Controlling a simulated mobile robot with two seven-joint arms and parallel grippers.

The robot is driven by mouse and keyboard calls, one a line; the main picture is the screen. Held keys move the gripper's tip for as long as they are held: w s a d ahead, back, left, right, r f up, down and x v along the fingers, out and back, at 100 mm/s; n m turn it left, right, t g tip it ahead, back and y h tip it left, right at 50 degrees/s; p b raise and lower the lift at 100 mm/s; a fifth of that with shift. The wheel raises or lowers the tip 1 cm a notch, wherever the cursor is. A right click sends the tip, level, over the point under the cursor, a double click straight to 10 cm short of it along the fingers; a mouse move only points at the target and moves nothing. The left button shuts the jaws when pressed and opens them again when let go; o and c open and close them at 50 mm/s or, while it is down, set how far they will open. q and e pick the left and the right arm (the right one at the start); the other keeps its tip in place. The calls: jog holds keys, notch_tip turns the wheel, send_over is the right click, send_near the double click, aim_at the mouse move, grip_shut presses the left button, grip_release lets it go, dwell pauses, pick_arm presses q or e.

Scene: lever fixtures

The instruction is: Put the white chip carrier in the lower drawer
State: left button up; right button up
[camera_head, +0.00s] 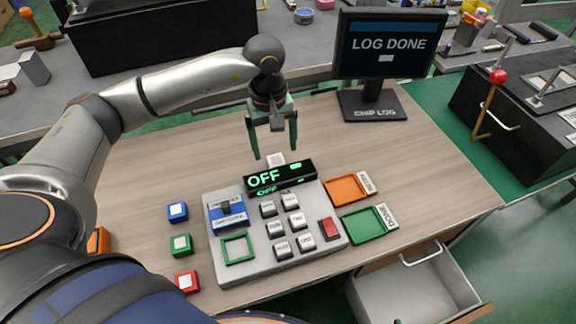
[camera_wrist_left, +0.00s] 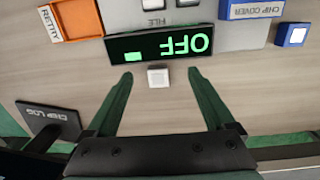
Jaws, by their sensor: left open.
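The white chip carrier (camera_head: 276,160) is a small white block on the table just behind the OFF display, which partly hides it in the head view. It shows whole in the left wrist view (camera_wrist_left: 158,77). My left gripper (camera_head: 275,153) points down with its two green fingers spread. In the wrist view the carrier appears between the fingertips, with gaps on both sides. An open drawer (camera_head: 412,296) juts out below the table's front right edge. It looks empty where it shows; I cannot tell whether another drawer is above it. My right gripper is not seen.
The grey console with its OFF display (camera_head: 280,178) stands just in front of the carrier. Blue (camera_head: 178,211), green (camera_head: 181,244) and red (camera_head: 187,281) carriers lie left of it. Orange (camera_head: 346,190) and green (camera_head: 366,226) trays lie right. A monitor (camera_head: 388,48) stands behind.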

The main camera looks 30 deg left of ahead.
pick_arm(q)
notch_tip(320, 180, up, 2)
jog(key=w+a+y, duration=0.1)
jog(key=w+y, duration=0.1)
jog(key=t, duration=0.1)
send_over(276, 160)
jog(key=s, duration=0.1)
jog(key=f, duration=0.6)
jog(key=shift+s+d, duration=0.1)
jog(key=shift+d, duration=0.2)
jog(key=shift+w+a+f, duration=0.1)
jog(key=shift+w+f, duration=0.1)
jog(key=shift+f, duration=0.8)
jog(key=shift+w+a+f, duration=0.1)
jog(key=shift+w+f, duration=0.05)
jog(key=shift+f, duration=0.85)
jog(key=shift+w+a+f, duration=0.1)
jog(key=shift+w+f, duration=0.1)
jog(key=shift+f, duration=0.8)
jog(key=shift+c, duration=0.3)
grip_shut()
